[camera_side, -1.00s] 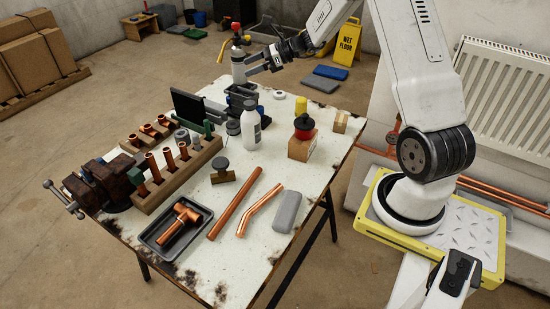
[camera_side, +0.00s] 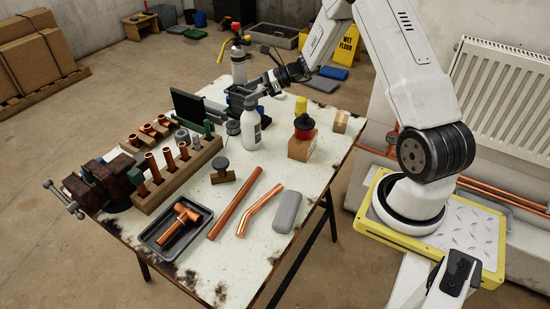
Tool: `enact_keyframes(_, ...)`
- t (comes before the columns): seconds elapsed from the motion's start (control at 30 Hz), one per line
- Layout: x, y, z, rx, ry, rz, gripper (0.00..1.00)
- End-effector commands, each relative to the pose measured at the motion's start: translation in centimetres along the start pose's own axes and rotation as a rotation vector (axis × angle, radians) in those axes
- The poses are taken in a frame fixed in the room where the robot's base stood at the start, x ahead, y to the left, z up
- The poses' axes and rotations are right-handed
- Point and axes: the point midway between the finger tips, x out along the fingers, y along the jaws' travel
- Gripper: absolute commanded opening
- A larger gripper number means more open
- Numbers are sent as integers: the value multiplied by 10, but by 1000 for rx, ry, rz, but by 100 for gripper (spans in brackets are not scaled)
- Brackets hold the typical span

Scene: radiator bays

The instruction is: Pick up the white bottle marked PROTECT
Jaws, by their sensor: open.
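A white bottle (camera_side: 251,129) with a dark patch on its side stands upright on the worktable, right of centre toward the back. Its lettering is too small to read. My gripper (camera_side: 252,101) is open at the top of this bottle, its fingers level with the neck. I cannot tell whether the fingers touch it. A second pale bottle-like canister (camera_side: 238,66) with a red and yellow top stands behind, at the table's far end.
A red and black item (camera_side: 304,126) on a wooden block (camera_side: 302,148) and a yellow cylinder (camera_side: 301,106) stand to the right. A dark upright panel (camera_side: 187,107) and pipe rack (camera_side: 180,172) are left. Copper pipes (camera_side: 236,204) lie in front on the white tabletop (camera_side: 275,262).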

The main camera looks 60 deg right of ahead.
Motion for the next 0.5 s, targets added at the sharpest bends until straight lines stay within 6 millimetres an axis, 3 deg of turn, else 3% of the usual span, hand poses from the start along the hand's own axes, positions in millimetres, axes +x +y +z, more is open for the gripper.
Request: enact_keyframes(0.5,7,0,-16,0,1,0,93)
